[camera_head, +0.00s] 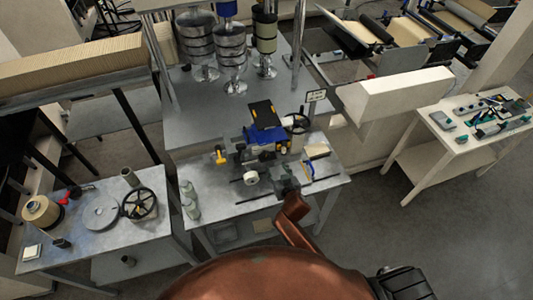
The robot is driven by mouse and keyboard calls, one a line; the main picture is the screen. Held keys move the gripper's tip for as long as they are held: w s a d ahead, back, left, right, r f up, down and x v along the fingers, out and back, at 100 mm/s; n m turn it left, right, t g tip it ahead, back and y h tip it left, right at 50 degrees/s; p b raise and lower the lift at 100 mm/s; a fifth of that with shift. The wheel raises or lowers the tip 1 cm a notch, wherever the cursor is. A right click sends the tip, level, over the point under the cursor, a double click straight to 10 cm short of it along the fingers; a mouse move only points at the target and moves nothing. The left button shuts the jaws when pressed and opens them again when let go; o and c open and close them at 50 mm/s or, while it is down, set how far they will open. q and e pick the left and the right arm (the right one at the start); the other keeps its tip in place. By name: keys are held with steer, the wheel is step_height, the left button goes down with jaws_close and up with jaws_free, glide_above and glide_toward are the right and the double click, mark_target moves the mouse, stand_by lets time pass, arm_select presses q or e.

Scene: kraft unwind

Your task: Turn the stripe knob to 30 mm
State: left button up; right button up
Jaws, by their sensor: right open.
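The bench machine (266,134) has a blue body, a black top plate and a black handwheel (296,123) at its right. A yellow knob (220,156) sticks out at its left, and a white round part (250,178) sits low at its front. I cannot tell which is the stripe knob, and no scale is readable. My right gripper (286,186) is small and dark at the end of my copper arm, by the machine's front edge. It is open, and I see nothing held. My left gripper is not in view.
The machine's metal table (226,202) carries pale bottles (190,198) at its left. A left table (92,247) holds a spoked wheel (139,204), a grey disc and a roll. Metal canisters (231,48) stand behind. A tool table (454,125) is at right, with open floor before it.

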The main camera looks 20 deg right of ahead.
mark_target(266, 156)
steer(key=shift+t, duration=0.3)
steer(key=w, duration=0.2)
steer(key=w+a+f, duration=0.1)
steer(key=w, duration=0.2)
steer(key=w+a, duration=0.1)
steer(key=w, duration=0.1)
steer(key=shift+w+f+p, duration=0.2)
steer(key=shift+w+p, duration=0.1)
steer(key=shift+w, duration=0.05)
steer(key=shift+w+d+f, duration=0.1)
steer(key=shift+w+f, duration=0.15)
steer(key=shift+w, duration=0.3)
steer(key=c, duration=1.1)
